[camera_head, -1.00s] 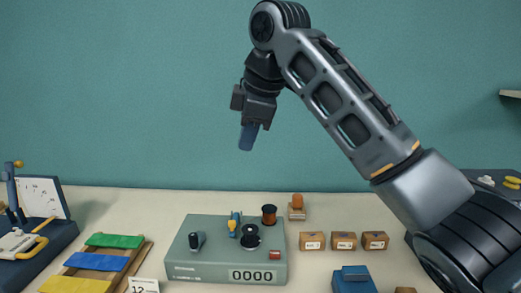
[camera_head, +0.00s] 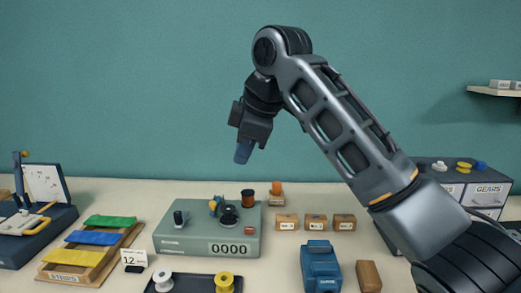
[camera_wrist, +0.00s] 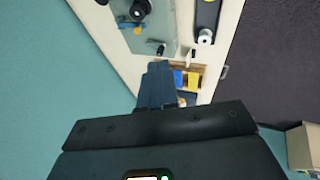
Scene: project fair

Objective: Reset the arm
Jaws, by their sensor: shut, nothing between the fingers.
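My gripper (camera_head: 244,152) hangs in the air in front of the teal wall, above the table and apart from everything on it. Its dark blue fingers are together with nothing between them, pointing down. In the wrist view the shut fingers (camera_wrist: 157,85) stick out over the table. My arm comes in from the lower right and bends at the upper middle.
Below stands a green-grey counter box (camera_head: 207,233) reading 0000.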

